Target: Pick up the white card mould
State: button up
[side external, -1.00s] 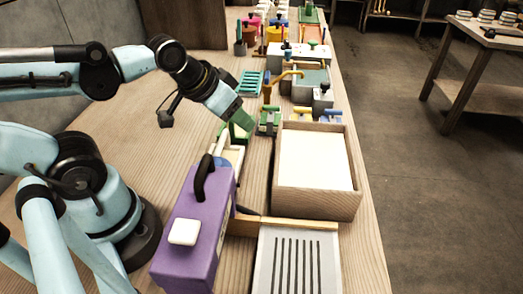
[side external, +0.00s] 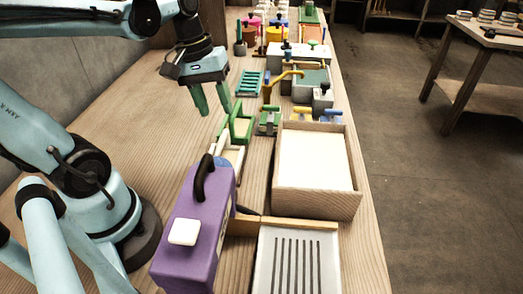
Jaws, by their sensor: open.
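The purple machine (side external: 190,225) stands in front. A wooden box (side external: 317,203) with a white inside stands to the right, and a slotted grey tray (side external: 296,265) lies nearer. Small green, yellow and blue pieces crowd the back right. The bench's left side (side external: 130,125) is clear.

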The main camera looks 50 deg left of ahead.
aim_at(221, 138)
jog(key=f, duration=0.4)
jog(key=d+f, duration=0.1)
jog(key=f, duration=0.1)
jog(key=shift+w, duration=0.35)
jog(key=shift+s+d+f, duration=0.1)
jog(key=shift+s+f, duration=0.05)
jog(key=shift+f, duration=0.65)
jog(key=shift+s+f, duration=0.15)
jog(key=shift+f, duration=0.6)
jog(key=shift+w+d+f, duration=0.15)
jog(key=shift+f, duration=0.95)
grip_shut()
